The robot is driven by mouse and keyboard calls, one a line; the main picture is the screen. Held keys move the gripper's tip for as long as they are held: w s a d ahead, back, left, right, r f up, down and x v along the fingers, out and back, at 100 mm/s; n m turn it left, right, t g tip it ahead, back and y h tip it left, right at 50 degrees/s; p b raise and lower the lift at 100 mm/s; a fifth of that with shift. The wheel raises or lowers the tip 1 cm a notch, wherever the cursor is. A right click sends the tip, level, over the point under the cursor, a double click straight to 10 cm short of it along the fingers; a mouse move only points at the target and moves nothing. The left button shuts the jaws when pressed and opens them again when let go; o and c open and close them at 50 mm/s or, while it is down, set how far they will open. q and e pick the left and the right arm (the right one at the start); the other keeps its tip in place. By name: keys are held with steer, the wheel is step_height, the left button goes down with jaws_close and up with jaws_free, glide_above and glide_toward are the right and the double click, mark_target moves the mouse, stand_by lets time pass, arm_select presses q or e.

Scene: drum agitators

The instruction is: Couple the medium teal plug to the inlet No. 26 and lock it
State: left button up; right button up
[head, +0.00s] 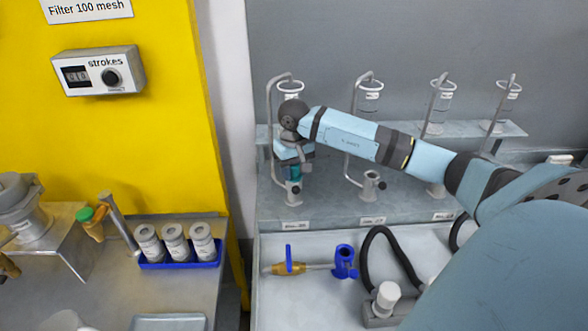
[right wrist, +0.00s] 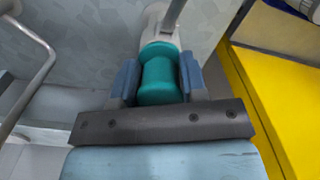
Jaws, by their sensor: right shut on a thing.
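My right gripper (head: 293,160) is shut on the teal plug (head: 294,174), at the leftmost inlet (head: 293,191) on the grey shelf. In the right wrist view the plug (right wrist: 158,80) sits between the two fingers (right wrist: 159,82), its far end against the pale inlet fitting (right wrist: 160,28). I cannot tell whether it is seated or locked. The label (head: 295,225) below this inlet is too small to read. A second inlet (head: 371,185) to the right stands open and empty. My left gripper is not in view.
Bent pipes and glass cups (head: 370,90) stand along the shelf (head: 330,207). Below lie a brass valve with a blue handle (head: 289,265), a blue fitting (head: 345,262) and black hoses (head: 385,240). A blue tray (head: 180,264) with white jars is at left.

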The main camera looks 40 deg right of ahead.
steer(key=o, duration=1)
steer(key=shift+r+p, duration=1.6)
steer(key=shift+r, duration=2.3)
